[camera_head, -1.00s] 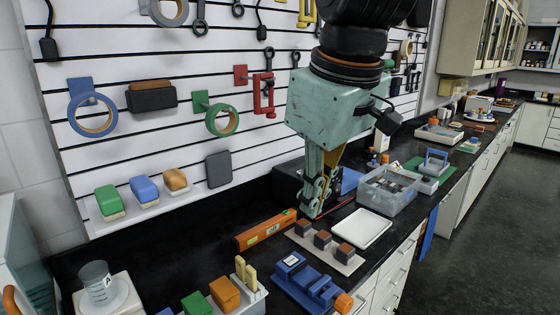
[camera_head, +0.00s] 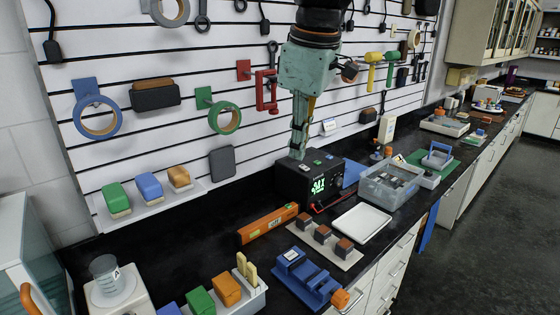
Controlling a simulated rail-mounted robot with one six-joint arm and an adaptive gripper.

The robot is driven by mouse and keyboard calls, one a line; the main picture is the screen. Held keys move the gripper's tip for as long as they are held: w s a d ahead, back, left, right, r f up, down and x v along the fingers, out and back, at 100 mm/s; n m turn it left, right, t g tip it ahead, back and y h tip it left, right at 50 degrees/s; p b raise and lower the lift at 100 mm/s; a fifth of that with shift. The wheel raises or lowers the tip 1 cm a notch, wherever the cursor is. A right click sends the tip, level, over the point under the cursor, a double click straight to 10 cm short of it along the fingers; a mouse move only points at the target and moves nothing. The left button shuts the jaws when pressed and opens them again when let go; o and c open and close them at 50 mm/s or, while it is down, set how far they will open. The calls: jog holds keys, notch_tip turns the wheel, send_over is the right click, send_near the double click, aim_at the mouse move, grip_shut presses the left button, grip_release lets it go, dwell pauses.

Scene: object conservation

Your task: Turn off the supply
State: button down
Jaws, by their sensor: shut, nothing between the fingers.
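The supply (camera_head: 308,184) is a black box on the dark bench against the slatted wall. Its front shows a lit green display, a knob and a red lead. Small buttons or labels show on its top. My gripper (camera_head: 296,154) is shut and empty. It points down at the top left rear edge of the supply. I cannot tell whether its fingertips touch the box.
An orange level (camera_head: 267,226), a rack of dark blocks (camera_head: 345,257), a white tray (camera_head: 388,224) and a clear bin (camera_head: 365,190) stand around the supply. A blue vise (camera_head: 300,276) sits nearer. Tools hang on the slatted wall (camera_head: 185,130) behind.

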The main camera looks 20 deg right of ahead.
jog(key=w+d+r+n+p, duration=0.1)
jog(key=w+d+n+p, duration=0.25)
jog(key=w, duration=0.75)
jog(key=n+g+p, duration=0.1)
jog(key=n+p, duration=0.9)
jog(key=p, duration=0.1)
send_over(303, 165)
jog(key=s, duration=0.2)
notch_tip(303, 165, down, 10)
jog(key=shift+d+f, duration=0.25)
jog(key=shift+d, duration=0.2)
jog(key=shift+f+m, duration=0.15)
jog(key=shift+m, duration=0.2)
jog(key=shift+w+a+f+p, duration=0.1)
jog(key=shift+w+f+p, duration=0.15)
jog(key=shift+f, duration=2)
jog(key=shift+w+a+f+p, duration=0.1)
jog(key=shift+w+f+p, duration=0.2)
jog(key=shift+f, duration=2)
jog(key=shift+w+a+f+p, duration=0.1)
jog(key=shift+w+f+p, duration=0.15)
jog(key=shift+f, duration=2)
